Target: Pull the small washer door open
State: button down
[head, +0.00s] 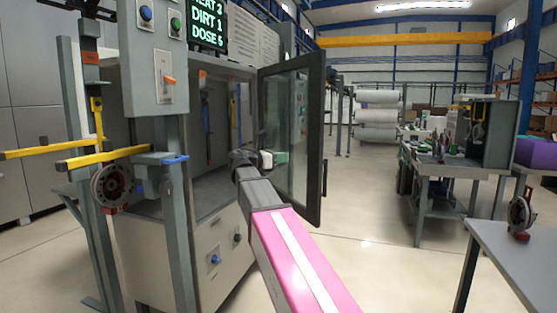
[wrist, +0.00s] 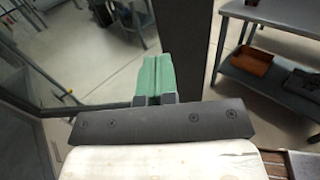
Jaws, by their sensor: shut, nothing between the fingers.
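The washer door (head: 316,140) is a glass panel in a dark frame. It stands well open, swung out from the right side of the grey washer cabinet (head: 215,262). My gripper (head: 280,157) is in front of the door's inner face, by the glass. Its green fingers (wrist: 157,76) are shut together and empty. In the wrist view the door's dark frame post (wrist: 203,45) rises just right of the fingertips, with glass to the left. I cannot tell whether the fingers touch the door.
A post with a control box (head: 153,60) and yellow bars (head: 105,157) stands in front of the cabinet at left. A grey table (head: 515,250) is at the right front, and a cluttered workbench (head: 450,170) behind it. Clear floor lies between door and tables.

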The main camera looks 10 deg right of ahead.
aim_at(308, 155)
jog(key=x, duration=1)
jog(key=shift+d, duration=0.15)
